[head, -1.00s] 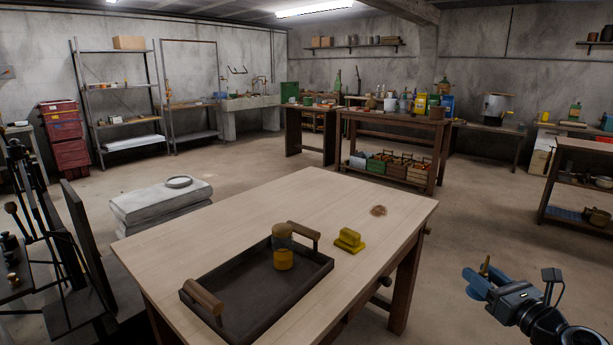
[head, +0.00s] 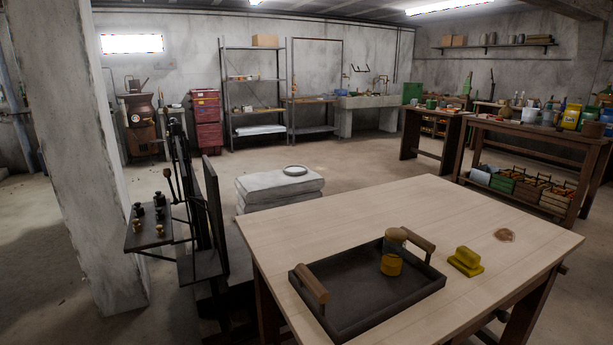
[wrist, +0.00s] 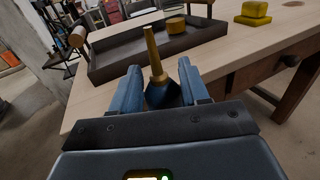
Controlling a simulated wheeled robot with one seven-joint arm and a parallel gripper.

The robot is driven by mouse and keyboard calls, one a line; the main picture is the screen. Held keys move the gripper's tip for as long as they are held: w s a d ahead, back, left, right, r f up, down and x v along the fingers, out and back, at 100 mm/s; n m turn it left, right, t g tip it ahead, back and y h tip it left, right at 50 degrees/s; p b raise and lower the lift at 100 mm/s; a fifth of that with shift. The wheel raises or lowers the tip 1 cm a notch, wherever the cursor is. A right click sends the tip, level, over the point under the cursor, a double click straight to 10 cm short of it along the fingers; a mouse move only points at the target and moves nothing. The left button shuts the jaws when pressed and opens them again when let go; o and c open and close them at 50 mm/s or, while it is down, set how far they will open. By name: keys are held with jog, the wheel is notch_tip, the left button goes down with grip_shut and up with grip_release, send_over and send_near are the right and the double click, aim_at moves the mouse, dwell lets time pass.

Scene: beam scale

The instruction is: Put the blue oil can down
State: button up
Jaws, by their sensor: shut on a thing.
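The blue oil can (wrist: 160,95) shows in the wrist view, with its tapered brass spout pointing up. My gripper (wrist: 157,82) is shut on it, one blue finger on each side, and the fingers and palm hide part of its body. The gripper is at the near edge of the wooden table (head: 470,215), with the dark tray (head: 350,310) beyond it. My gripper and the can are outside the head view.
The tray has wooden handles and holds a yellow-and-brown jar (head: 391,265). A yellow block-like thing (head: 466,262) and a brown patch (head: 504,235) are right of it. The table's far part is clear. A beam scale (head: 185,205) stands at left, near stacked sacks (head: 280,190).

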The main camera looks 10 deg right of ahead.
jog(key=s+a+y, duration=0.1)
jog(key=s+a, duration=0.1)
jog(key=a, duration=0.3)
notch_tip(320, 180, down, 12)
jog(key=s+a, duration=0.1)
jog(key=s, duration=0.1)
jog(key=shift+r+n, duration=0.2)
jog(key=shift+n, duration=0.1)
jog(key=shift+r, duration=0.1)
